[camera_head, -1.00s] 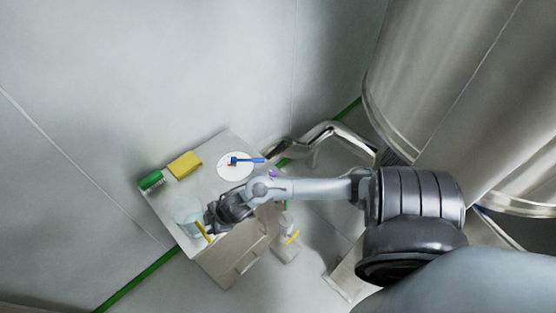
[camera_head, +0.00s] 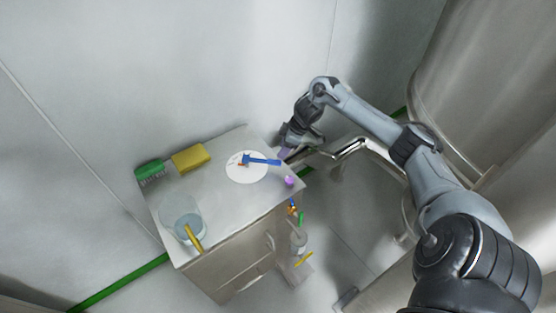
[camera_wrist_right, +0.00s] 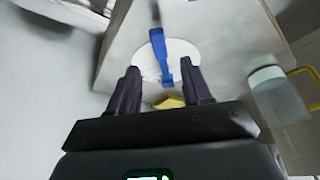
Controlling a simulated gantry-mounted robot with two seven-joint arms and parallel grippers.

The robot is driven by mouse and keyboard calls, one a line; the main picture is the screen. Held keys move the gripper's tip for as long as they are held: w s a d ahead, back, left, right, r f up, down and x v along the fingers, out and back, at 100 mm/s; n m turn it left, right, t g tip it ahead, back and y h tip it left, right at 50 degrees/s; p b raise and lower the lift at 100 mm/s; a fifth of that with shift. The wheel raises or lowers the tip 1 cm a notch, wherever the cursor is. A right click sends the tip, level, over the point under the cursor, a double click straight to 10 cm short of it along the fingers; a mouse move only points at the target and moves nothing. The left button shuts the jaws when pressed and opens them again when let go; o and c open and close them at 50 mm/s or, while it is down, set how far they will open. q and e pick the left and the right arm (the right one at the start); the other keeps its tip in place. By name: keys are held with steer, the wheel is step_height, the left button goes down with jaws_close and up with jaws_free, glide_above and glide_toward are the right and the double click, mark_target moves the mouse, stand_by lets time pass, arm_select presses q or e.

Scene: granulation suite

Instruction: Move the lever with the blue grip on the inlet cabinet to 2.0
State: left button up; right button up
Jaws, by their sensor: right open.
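The lever with the blue grip (camera_head: 262,161) stands on a round white dial plate (camera_head: 243,176) on top of the inlet cabinet (camera_head: 225,200). Its grip points right in the head view; the dial's numbers are too small to read. My right gripper (camera_head: 285,150) is just beyond the grip's right end, near the cabinet's back right corner. In the right wrist view the blue lever (camera_wrist_right: 158,45) shows ahead, between the two open fingers (camera_wrist_right: 163,85) in the picture. The fingers look empty, and I cannot tell any contact. My left gripper is not in view.
A green brush (camera_head: 150,170), a yellow sponge (camera_head: 190,157) and a clear beaker (camera_head: 182,217) with a yellow strip stand on the cabinet top. Steel pipes (camera_head: 345,150) run close behind my right gripper.

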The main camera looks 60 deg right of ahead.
mark_target(275, 161)
steer(key=b+x, duration=0.1)
steer(key=x, duration=0.6)
steer(key=shift+f, duration=0.1)
steer(key=shift+c, duration=0.2)
jaws_close()
